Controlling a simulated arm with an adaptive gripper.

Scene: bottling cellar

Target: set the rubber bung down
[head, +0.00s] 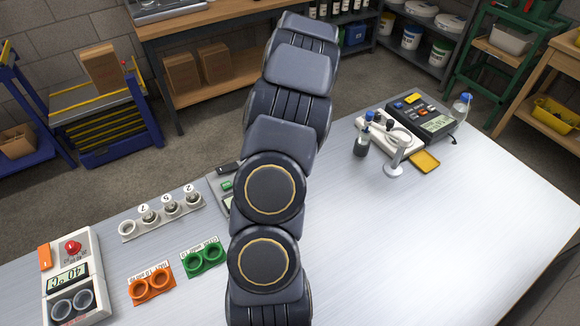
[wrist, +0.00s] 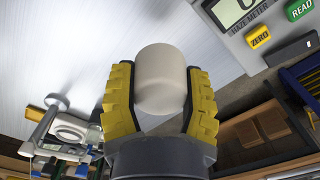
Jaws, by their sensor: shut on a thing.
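The rubber bung (wrist: 163,70) shows in the wrist view as a pale, cream-coloured, rounded plug. My gripper (wrist: 160,88) is shut on it, with a yellow ribbed pad on each side. The bung's far end is free, and the white bench top (wrist: 70,50) shows behind it. I cannot tell how far the bung is from the bench. In the head view my own arm hides both the gripper and the bung.
A haze meter (wrist: 265,22) lies at the upper right of the wrist view. In the head view, orange (head: 152,286) and green (head: 203,257) double-ring holders, a vial rack (head: 160,218) and a heater block (head: 73,280) stand left. The bench's right front (head: 440,240) is clear.

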